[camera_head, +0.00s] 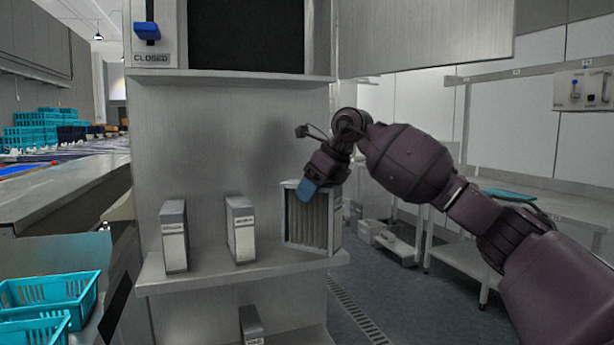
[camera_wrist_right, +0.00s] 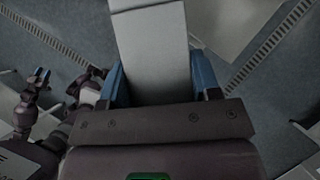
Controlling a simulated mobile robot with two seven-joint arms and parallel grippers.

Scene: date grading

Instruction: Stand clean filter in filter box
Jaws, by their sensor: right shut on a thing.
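A pleated filter (camera_head: 308,225) with a light grey frame and brownish pleats is upright at the right end of the shelf (camera_head: 205,277). My right gripper (camera_head: 310,188) is shut on its upper edge from above. Whether its base touches the shelf, I cannot tell. In the right wrist view, the filter's plain grey side (camera_wrist_right: 152,45) lies between the two blue fingers of my right gripper (camera_wrist_right: 158,85). The filter box appears to be the dark opening (camera_head: 246,35) above the shelf. My left gripper (camera_wrist_right: 40,80) seems to show small and dim at the wrist view's left; its jaws are unclear.
Two narrow grey labelled boxes (camera_head: 174,238) (camera_head: 241,230) stand on the shelf left of the filter. Another box (camera_head: 251,325) is on a lower shelf. A wide panel (camera_head: 425,35) juts right above my arm. A blue lever (camera_head: 147,31) sits above a "CLOSED" label.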

